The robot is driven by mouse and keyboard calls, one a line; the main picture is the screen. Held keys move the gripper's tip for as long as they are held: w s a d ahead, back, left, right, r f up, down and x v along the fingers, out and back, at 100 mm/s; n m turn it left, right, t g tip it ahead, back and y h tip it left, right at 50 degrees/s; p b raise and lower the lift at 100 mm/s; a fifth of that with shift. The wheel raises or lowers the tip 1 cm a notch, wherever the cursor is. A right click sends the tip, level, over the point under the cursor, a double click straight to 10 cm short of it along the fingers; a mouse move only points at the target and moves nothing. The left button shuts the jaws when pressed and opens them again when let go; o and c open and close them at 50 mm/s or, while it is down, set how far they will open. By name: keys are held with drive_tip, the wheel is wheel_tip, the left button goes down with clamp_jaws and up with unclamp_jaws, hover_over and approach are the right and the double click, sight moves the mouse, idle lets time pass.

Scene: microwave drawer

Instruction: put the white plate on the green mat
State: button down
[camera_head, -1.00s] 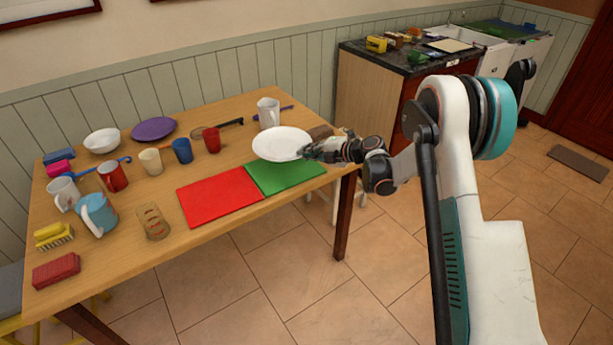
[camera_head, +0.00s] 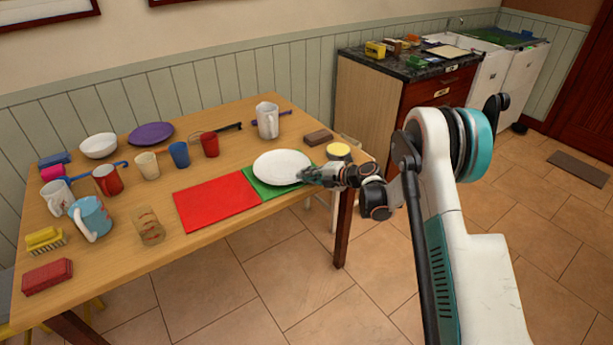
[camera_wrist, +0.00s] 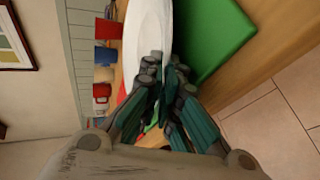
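The white plate (camera_head: 281,166) is over the green mat (camera_head: 260,190), covering much of it, and lies about level. I cannot tell whether its underside touches the mat. My gripper (camera_head: 304,175) is at the plate's right edge, with its fingers closed on the rim. In the wrist view, the fingers (camera_wrist: 165,72) meet at the edge of the white plate (camera_wrist: 150,35), and the green mat (camera_wrist: 215,40) shows beside it. The part of the mat under the plate is hidden.
A red mat (camera_head: 215,203) adjoins the green mat on the left. A white pitcher (camera_head: 267,121), a brown block (camera_head: 318,138) and a yellow-topped container (camera_head: 339,152) stand behind and right of the plate. Several cups and a purple plate (camera_head: 151,133) are further left.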

drive_tip(key=c, duration=2.1)
unclamp_jaws()
